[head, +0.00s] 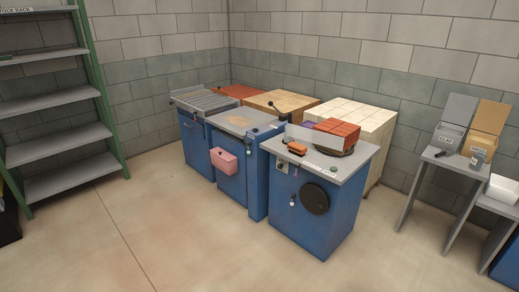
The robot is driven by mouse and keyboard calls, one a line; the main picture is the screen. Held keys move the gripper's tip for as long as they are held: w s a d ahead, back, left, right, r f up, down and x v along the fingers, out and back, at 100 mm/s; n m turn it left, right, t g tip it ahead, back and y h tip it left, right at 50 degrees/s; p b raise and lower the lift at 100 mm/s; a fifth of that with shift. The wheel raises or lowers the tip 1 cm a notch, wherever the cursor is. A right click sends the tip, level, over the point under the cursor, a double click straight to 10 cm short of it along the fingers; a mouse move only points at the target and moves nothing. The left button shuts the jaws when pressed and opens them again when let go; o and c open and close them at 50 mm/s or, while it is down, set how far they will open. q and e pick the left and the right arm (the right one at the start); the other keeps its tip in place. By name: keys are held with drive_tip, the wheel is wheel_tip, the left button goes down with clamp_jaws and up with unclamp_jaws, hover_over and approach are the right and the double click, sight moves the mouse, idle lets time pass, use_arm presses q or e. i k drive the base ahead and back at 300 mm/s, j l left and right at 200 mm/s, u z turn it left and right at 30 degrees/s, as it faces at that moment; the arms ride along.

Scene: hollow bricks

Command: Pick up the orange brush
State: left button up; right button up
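A small orange object that looks like the brush (297,149) lies on the grey top of the nearest blue machine (357,175), towards its left side. It has a dark underside. A red-brown brick block (338,133) sits on a dark round plate to the right of it on the same top. Neither of my grippers is in the head view.
Another blue machine (232,180) with a pink box on its front adjoins on the left. Pale stacked blocks (365,118) stand behind. A grey table (445,158) with bins is at the right, an empty-looking green-framed rack (65,130) at the left. The front floor is clear.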

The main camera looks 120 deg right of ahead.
sight(300, 150)
drive_tip(key=z, duration=4.15)
